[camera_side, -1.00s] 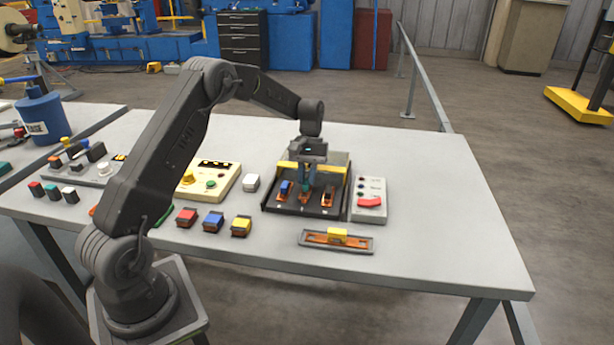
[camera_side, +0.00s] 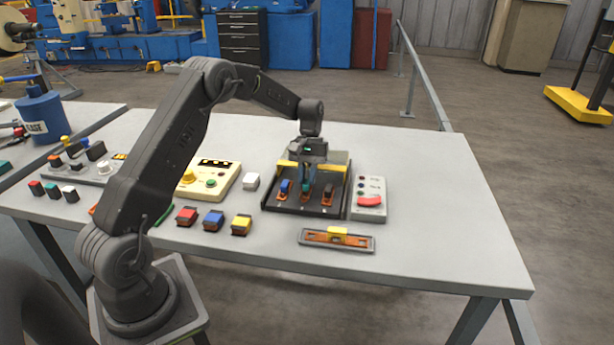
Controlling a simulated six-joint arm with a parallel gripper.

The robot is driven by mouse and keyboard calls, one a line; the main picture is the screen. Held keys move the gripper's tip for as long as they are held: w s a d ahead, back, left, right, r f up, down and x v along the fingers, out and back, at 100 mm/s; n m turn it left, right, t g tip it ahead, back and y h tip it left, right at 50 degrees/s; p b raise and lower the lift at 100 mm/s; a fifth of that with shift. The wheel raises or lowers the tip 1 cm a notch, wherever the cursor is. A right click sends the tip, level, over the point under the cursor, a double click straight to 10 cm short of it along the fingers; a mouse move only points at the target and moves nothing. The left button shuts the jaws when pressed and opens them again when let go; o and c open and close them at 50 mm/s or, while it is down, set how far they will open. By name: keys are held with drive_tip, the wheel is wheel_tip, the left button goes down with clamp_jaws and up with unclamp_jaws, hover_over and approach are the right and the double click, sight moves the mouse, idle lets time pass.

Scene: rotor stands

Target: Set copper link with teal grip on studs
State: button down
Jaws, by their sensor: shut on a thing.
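The copper link with the teal grip (camera_side: 305,189) is low over the middle of the dark stand (camera_side: 290,210), between two other copper links. My gripper (camera_side: 307,180) points straight down and is shut on the teal grip. The link with the blue grip (camera_side: 284,187) is at left on the stand, and the one with the dark grip (camera_side: 328,191) is at right. The studs are hidden by the links and fingers, so I cannot tell whether the teal link touches them.
A copper piece with a yellow grip lies in a grey tray (camera_side: 312,243) in front. The table's right side is clear.

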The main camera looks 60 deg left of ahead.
drive_tip(key=shift+x, duration=1.05)
drive_tip(key=c, duration=1)
unclamp_jaws()
drive_tip(key=shift+a, duration=0.25)
drive_tip(key=shift+o, duration=0.5)
drive_tip(key=o, duration=0.4)
drive_tip(key=shift+f, duration=0.1)
drive_tip(key=shift+w+r, duration=0.1)
drive_tip(key=shift+r, duration=4.15)
drive_tip(key=shift+r, duration=0.1)
